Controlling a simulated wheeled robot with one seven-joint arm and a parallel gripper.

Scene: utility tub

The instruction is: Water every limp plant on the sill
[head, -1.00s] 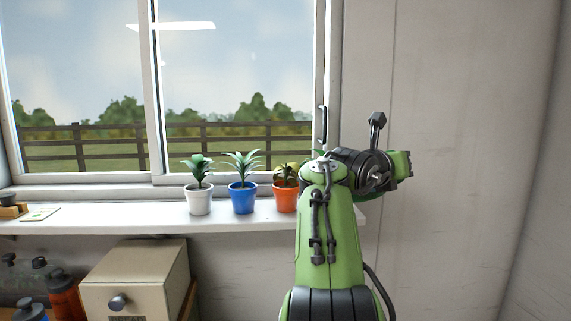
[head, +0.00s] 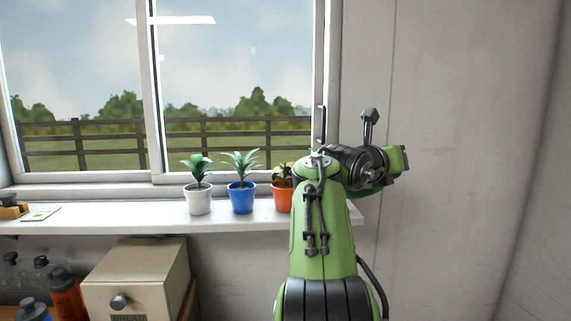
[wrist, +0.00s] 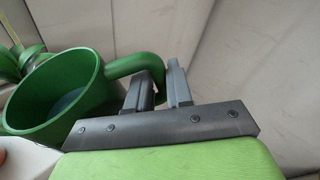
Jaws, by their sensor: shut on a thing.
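My gripper (wrist: 160,75) is shut on the handle of a green watering can (wrist: 52,98) in the wrist view. The can's mouth faces the camera, with a bluish patch inside that may be water. In the head view my arm hides the gripper and most or all of the can. On the sill stand a white pot (head: 198,202) and a blue pot (head: 242,201), both with upright green plants. An orange pot (head: 283,200) right of them holds a smaller, yellowish plant (head: 284,174) that looks droopy, partly hidden by my arm.
The white sill (head: 120,217) ends just right of my arm. A wooden item (head: 12,207) and a flat card (head: 41,214) lie at its left. Below are a beige box (head: 135,278) and several bottles. The window (head: 235,85) is behind the pots.

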